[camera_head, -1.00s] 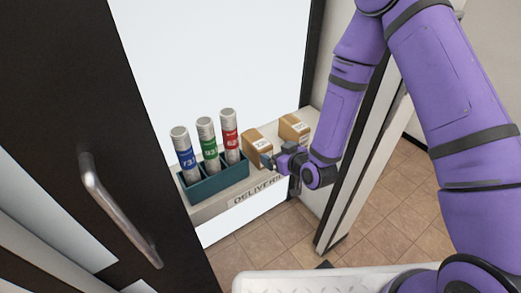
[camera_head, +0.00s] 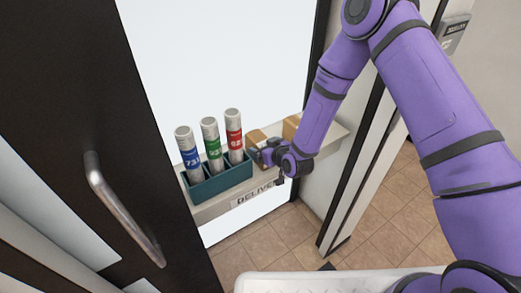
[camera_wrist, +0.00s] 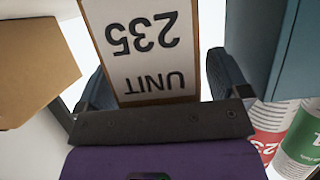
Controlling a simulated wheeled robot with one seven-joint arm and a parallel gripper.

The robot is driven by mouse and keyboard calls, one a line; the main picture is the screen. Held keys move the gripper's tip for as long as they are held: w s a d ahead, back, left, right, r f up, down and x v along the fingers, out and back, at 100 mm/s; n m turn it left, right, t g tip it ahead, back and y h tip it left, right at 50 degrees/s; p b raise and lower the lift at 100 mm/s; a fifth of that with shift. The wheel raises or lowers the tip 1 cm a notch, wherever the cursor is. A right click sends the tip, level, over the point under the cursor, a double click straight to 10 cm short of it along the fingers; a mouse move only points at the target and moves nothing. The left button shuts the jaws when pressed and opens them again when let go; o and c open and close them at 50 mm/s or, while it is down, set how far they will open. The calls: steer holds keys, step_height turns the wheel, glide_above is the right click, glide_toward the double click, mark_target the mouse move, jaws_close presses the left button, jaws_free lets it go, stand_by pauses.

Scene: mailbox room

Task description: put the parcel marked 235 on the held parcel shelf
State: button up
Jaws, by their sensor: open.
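The parcel marked 235 (camera_wrist: 145,45) is a brown box with a white label reading UNIT 235, upside down in the wrist view. In the head view it is the left box (camera_head: 257,135), next to the tube rack on the shelf labelled DELIVER... (camera_head: 215,207), partly hidden by my gripper. My gripper (camera_head: 262,157) is open, with its fingers on either side of the parcel in the wrist view (camera_wrist: 163,88). I cannot tell whether they touch it. No shelf marked for held parcels is recognisable.
A second brown box (camera_head: 291,126) stands to the right, also in the wrist view (camera_wrist: 35,65). A teal rack (camera_head: 220,184) with blue, green and red labelled tubes stands close on the left. A dark door with a metal handle (camera_head: 122,208) is at left. Tiled floor (camera_head: 375,215) is open at right.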

steer(key=shift+c, duration=0.4)
steer(key=c, duration=1.1)
steer(key=shift+c, duration=1.4)
steer(key=shift+r, duration=0.15)
